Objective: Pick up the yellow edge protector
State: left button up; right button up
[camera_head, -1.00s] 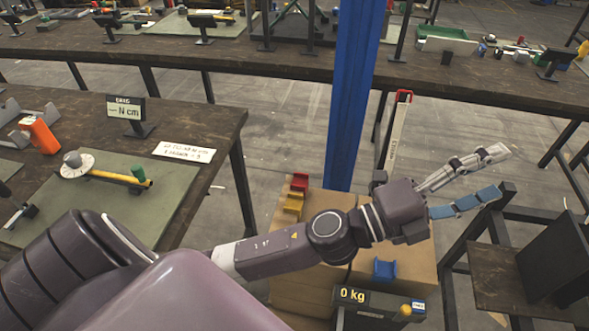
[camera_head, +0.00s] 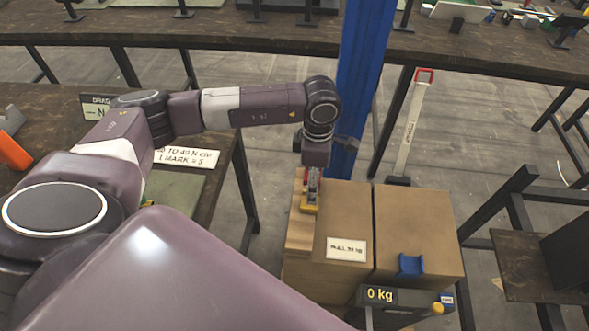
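The red edge protector (camera_head: 305,178) is mostly hidden behind the fingers. A blue edge protector (camera_head: 411,265) lies on the right box. My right gripper is out of view.
Two cardboard boxes (camera_head: 420,225) stand beside a blue post (camera_head: 358,80). A display (camera_head: 380,295) reading 0 kg is in front of them. A dark workbench (camera_head: 218,165) is at left and a black frame (camera_head: 500,215) at right.

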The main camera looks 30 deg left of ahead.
aim_at(309, 206)
pick_arm(q)
jog(key=shift+f, duration=0.35)
jog(key=shift+s+d+f, duration=0.25)
jog(key=shift+d+f, duration=0.35)
jog(key=shift+f, duration=0.05)
notch_tip(309, 206, down, 2)
jog(key=shift+w+f+p, duration=0.1)
jog(key=shift+f+p, duration=0.1)
jog(key=shift+p, duration=0.45)
jog(key=shift+a+f, duration=0.1)
jog(key=shift+f, duration=1.25)
jog(key=shift+w, duration=0.1)
jog(key=c, duration=1.2)
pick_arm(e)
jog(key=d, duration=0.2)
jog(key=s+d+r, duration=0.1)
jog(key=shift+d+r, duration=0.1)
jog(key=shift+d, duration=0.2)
pick_arm(q)
jog(key=shift+r, duration=0.1)
jog(key=shift+c, duration=0.2)
